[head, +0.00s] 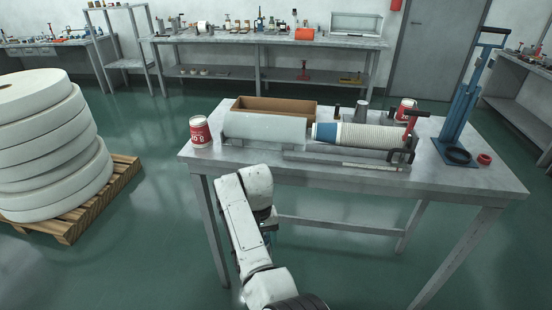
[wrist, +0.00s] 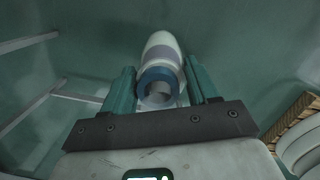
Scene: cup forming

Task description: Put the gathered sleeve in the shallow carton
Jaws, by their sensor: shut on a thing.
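My gripper (wrist: 160,80) points down at the floor in the wrist view, its two green fingers on either side of a white sleeve (wrist: 162,46) with a blue ring at its near end. The gripper is shut on this sleeve. In the head view my gripper is in front of the table, and my arm hides most of what it holds. The shallow carton (head: 244,103) is brown and open, at the back left of the tabletop. Its lower front is hidden by a white half-round housing (head: 262,128). I see nothing in the visible part of the carton.
A ribbed white stack with a blue end (head: 362,136) lies right of the housing. A red-and-white can (head: 200,131) stands at the table's (head: 450,180) left. A blue press (head: 462,110) stands at the right. A pallet (head: 122,178) bears large white rolls.

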